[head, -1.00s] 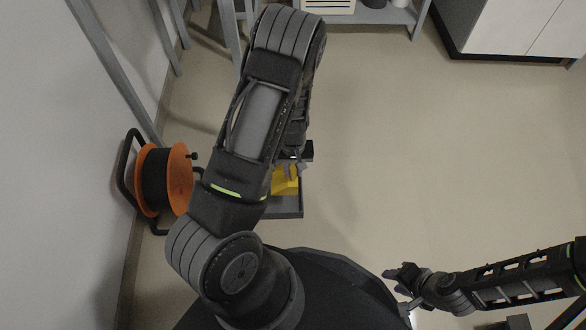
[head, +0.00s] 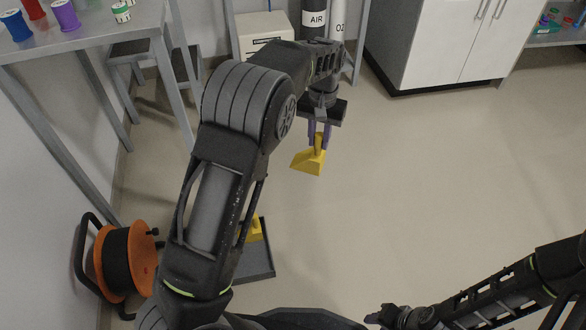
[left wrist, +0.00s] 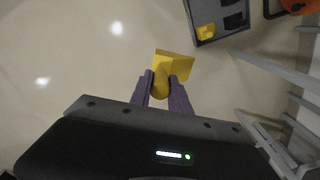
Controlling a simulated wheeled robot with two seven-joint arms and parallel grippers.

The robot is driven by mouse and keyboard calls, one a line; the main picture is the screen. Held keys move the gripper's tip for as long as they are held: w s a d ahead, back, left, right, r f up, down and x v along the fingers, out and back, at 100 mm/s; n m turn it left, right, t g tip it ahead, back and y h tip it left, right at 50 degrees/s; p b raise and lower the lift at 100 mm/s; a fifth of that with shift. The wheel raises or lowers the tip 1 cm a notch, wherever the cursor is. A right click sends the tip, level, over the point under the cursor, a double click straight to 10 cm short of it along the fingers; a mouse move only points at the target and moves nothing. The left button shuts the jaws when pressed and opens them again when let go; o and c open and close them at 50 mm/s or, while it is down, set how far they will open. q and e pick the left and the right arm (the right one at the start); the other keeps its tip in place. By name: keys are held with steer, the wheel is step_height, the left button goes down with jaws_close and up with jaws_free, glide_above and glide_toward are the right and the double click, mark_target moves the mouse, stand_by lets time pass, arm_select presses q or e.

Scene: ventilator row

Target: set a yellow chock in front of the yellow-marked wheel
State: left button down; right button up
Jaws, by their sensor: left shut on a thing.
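My left gripper (head: 319,136) is shut on a yellow chock (head: 309,161) and holds it up by its handle, above open floor. The same chock shows between the purple-grey fingers in the left wrist view (left wrist: 173,66). A second yellow chock (head: 254,229) lies in a dark grey tray (head: 257,265) on the floor, partly hidden by my left arm. The tray in the left wrist view (left wrist: 216,38) also holds dark pieces. My right gripper (head: 385,316) is low in the head view, and its fingers are too small and dark to read. No yellow-marked wheel shows.
An orange and black cable reel (head: 127,258) stands left of the tray. A grey table (head: 85,40) with spools is at the left. A white cabinet (head: 430,45) and gas cylinders (head: 314,20) stand at the back. The middle and right floor is clear.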

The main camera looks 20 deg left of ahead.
arm_select(q)
steer(key=shift+m, duration=0.3)
steer(key=r, duration=0.2)
steer(key=d+r, duration=0.1)
steer(key=r, duration=0.2)
steer(key=shift+w+d+r, duration=0.1)
steer(key=shift+w+r, duration=0.05)
steer(key=shift+w, duration=0.05)
